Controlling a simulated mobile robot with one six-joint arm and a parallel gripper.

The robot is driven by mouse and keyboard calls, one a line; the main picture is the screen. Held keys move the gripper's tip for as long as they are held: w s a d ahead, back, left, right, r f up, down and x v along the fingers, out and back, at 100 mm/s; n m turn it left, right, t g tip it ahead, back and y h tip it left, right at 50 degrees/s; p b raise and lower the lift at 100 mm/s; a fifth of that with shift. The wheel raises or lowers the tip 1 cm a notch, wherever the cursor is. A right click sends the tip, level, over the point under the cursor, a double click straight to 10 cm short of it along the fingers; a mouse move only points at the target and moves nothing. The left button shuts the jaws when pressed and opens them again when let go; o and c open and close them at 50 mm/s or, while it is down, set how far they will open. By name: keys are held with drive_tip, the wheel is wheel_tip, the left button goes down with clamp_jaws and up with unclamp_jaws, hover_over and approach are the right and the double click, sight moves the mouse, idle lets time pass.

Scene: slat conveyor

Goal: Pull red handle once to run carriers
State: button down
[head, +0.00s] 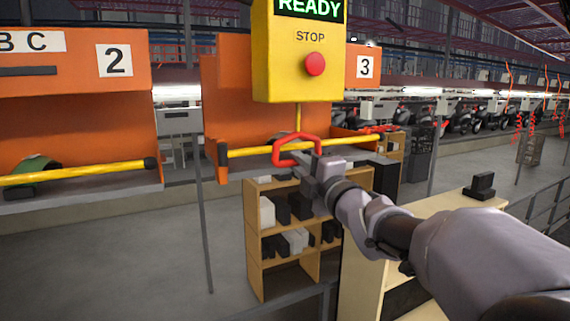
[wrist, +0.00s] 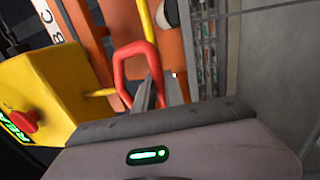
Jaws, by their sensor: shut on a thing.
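The red handle (head: 284,141) is a loop hanging on a yellow rod below the yellow control box (head: 292,75). The box has a READY sign, the word STOP and a red button (head: 315,64). My gripper (head: 311,163) is at the handle's lower right side, shut on it. In the wrist view the red handle (wrist: 120,68) rises beside the fingers (wrist: 157,90), which close on its lower part. The fingertips are partly hidden in the head view.
Orange carriers marked 2 (head: 115,61) and 3 (head: 365,67) hang behind, with yellow bars across their fronts. A wooden shelf (head: 254,235) with black and white boxes stands below my gripper. A counter (head: 435,212) is at the right. Open floor lies at the lower left.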

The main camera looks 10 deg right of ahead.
drive_tip(key=shift+f, duration=0.1)
wheel_tip(320, 180, down, 6)
drive_tip(key=b, duration=0.8)
wheel_tip(320, 180, up, 6)
drive_tip(key=p, duration=0.5)
drive_tip(key=shift+p, duration=0.3)
drive_tip(key=c, duration=1.4)
unclamp_jaws()
drive_tip(key=shift+s, duration=0.1)
drive_tip(key=b+v, duration=0.3)
drive_tip(key=v, duration=0.6)
